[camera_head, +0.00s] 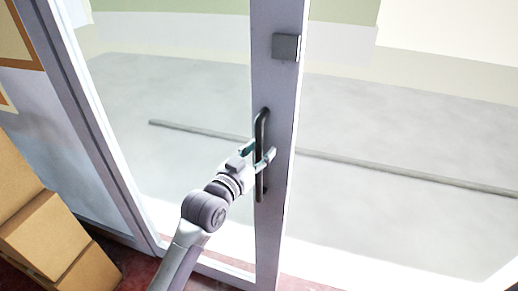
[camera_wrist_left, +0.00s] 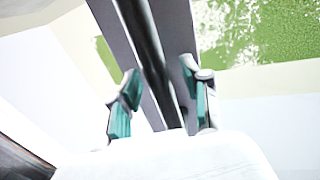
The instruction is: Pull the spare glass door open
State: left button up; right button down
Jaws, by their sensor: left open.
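The glass door (camera_head: 190,100) has a pale grey frame with a wide upright stile. A dark vertical bar handle (camera_head: 260,187) is fixed to that stile. My left gripper (camera_head: 260,154) is at the handle's middle, its fingers on either side of the bar. In the left wrist view, the dark handle (camera_wrist_left: 150,50) runs between the two teal-padded fingers of the gripper (camera_wrist_left: 163,105), with a gap on each side. The left gripper is open. My right gripper is in neither view.
A small grey square plate (camera_head: 286,46) sits on the stile above the handle. Stacked cardboard boxes (camera_head: 50,235) stand at the lower left, by the left frame post (camera_head: 85,110). Reddish floor (camera_head: 135,268) shows at the bottom. Pale ground lies beyond the glass.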

pick_arm(q)
jog(key=shift+w, duration=0.1)
grip_shut()
dwell(0.4)
